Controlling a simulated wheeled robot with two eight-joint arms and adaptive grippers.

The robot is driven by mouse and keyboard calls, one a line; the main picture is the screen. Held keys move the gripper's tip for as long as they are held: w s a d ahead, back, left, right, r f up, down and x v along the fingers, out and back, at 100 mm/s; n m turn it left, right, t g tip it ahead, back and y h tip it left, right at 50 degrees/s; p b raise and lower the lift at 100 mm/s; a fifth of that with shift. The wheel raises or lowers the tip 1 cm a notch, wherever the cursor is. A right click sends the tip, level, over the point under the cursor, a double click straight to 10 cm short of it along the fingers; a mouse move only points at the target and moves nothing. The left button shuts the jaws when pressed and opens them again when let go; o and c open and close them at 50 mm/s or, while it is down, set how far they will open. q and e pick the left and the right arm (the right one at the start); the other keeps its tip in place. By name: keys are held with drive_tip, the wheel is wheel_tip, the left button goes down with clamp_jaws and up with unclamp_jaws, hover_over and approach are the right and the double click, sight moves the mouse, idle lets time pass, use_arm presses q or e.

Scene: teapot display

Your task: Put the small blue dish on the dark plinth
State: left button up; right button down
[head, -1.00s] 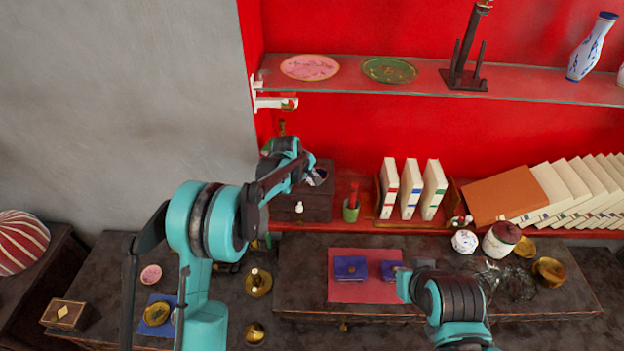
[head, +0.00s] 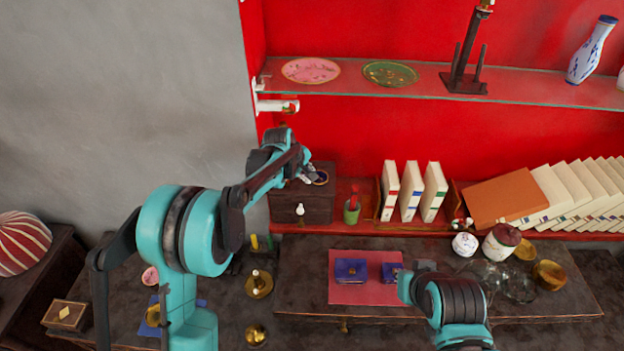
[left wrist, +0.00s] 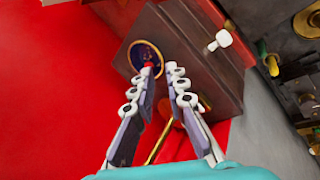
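The small blue dish (head: 321,178), dark blue with a gold rim, lies on top of the dark plinth (head: 318,207), a brown box with a white knob. In the left wrist view the dish (left wrist: 139,54) lies flat near the edge of the plinth (left wrist: 190,50). My left gripper (head: 305,173) is just left of the dish. In the left wrist view its fingers (left wrist: 162,70) are apart with nothing between them; one fingertip overlaps the dish's near rim in the picture, and contact cannot be told. My right gripper (head: 410,285) is low at the right, its fingers hidden.
A green cup (head: 352,211) with a red item and upright books (head: 412,188) stand right of the plinth. A glass shelf (head: 400,90) with plates runs above. Blue boxes lie on a red mat (head: 345,293) on the dark table. A brass candlestick (head: 259,285) stands below the plinth.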

use_arm(q)
drive_tip(key=s+a+r+m+y, duration=0.1)
drive_tip(key=s+a+r+m, duration=0.1)
drive_tip(key=s+a+r, duration=0.5)
drive_tip(key=s+r+m, duration=0.3)
drive_tip(key=s+r, duration=0.3)
drive_tip(key=s, duration=0.6)
drive_tip(key=s+a+f+m+t+y, duration=0.1)
drive_tip(key=s+a+f+m, duration=0.1)
drive_tip(key=s, duration=0.7)
drive_tip(key=s+a+f+m+t+y, duration=0.1)
drive_tip(key=s+a+f+m, duration=0.2)
drive_tip(key=s, duration=0.6)
drive_tip(key=shift+s+a+m, duration=0.25)
drive_tip(key=shift+a+m, duration=0.1)
drive_tip(key=shift+m, duration=0.05)
drive_tip(key=shift+f, duration=0.1)
wheel_tip(320, 180, down, 16)
drive_tip(key=b, duration=1.5)
drive_tip(key=shift+b, duration=0.35)
